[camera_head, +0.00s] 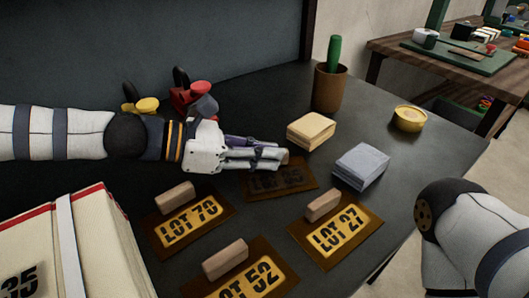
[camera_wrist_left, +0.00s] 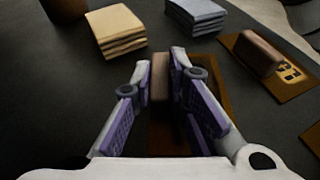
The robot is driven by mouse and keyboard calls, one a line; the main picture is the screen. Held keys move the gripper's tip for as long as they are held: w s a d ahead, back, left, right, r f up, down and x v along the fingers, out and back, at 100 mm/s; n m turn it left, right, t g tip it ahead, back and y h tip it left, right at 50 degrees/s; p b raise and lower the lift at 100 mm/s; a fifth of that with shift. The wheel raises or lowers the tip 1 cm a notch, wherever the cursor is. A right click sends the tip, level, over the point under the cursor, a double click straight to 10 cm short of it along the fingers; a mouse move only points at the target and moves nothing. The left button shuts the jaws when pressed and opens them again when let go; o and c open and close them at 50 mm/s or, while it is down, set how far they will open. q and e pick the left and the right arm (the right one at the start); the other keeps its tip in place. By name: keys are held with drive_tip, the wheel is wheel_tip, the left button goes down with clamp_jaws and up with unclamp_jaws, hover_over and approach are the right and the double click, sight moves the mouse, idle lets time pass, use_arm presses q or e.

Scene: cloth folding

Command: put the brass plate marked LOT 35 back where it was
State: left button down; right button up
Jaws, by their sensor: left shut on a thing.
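My left gripper (camera_head: 276,158) reaches in from the left over a brown board (camera_head: 302,188) with a darkened plate (camera_head: 275,180). Faint lettering shows on that plate, too dim to read surely. In the left wrist view the left gripper (camera_wrist_left: 172,85) is shut on a wooden block (camera_wrist_left: 160,88), with the brown board (camera_wrist_left: 205,63) below. I cannot tell whether the block touches the board. Brass plates marked LOT 70 (camera_head: 190,221), LOT 27 (camera_head: 338,233) and LOT 52 (camera_head: 251,283) lie on brown boards, each with a wooden block. My right gripper is out of view.
A red-edged white book or box (camera_head: 85,250) with a strap and "35" lies front left. Yellow cloths (camera_head: 311,130), grey cloths (camera_head: 361,165), a brown cup (camera_head: 330,90) and a yellow tin (camera_head: 408,118) surround the work area. Red and yellow items (camera_head: 190,97) stand behind my left arm.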

use_arm(q)
drive_tip(key=shift+r, duration=0.15)
drive_tip(key=c, duration=1.6)
unclamp_jaws()
drive_tip(key=shift+o, duration=0.2)
drive_tip(key=p+v, duration=0.2)
drive_tip(key=v, duration=0.9)
drive_tip(key=shift+a+r, duration=0.3)
drive_tip(key=shift+a, duration=0.05)
drive_tip(key=shift+s+a+f, duration=0.1)
drive_tip(key=shift+s+a, duration=0.05)
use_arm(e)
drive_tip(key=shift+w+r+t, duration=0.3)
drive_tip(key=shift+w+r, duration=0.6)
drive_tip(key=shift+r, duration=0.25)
